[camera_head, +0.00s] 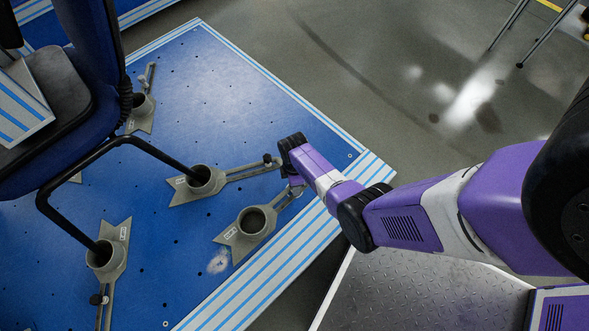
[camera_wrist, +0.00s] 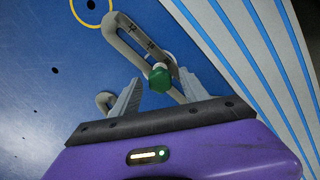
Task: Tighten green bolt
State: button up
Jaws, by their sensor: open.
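The green bolt (camera_wrist: 160,78) shows in the wrist view. It stands at the slot of a grey slotted bracket (camera_wrist: 127,43) on the blue platform (camera_wrist: 45,60). My gripper (camera_wrist: 159,79) is open, with one finger on each side of the bolt. The bolt appears between the fingertips; I cannot tell whether either finger touches it. In the head view my gripper is mostly hidden by my wrist above the end of a grey clamp (camera_head: 236,238). The bolt cannot be made out there.
A blue chair (camera_head: 95,75) with black tube legs stands at the left in the head view, its legs in grey cups (camera_head: 203,182). Several clamps lie on the platform. Its striped edge (camera_head: 290,257) is close to my arm. Grey floor (camera_head: 390,70) lies beyond.

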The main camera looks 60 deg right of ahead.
jog(key=shift+n, duration=1.2)
jog(key=shift+n, duration=2)
jog(key=shift+n, duration=2)
jog(key=n, duration=0.4)
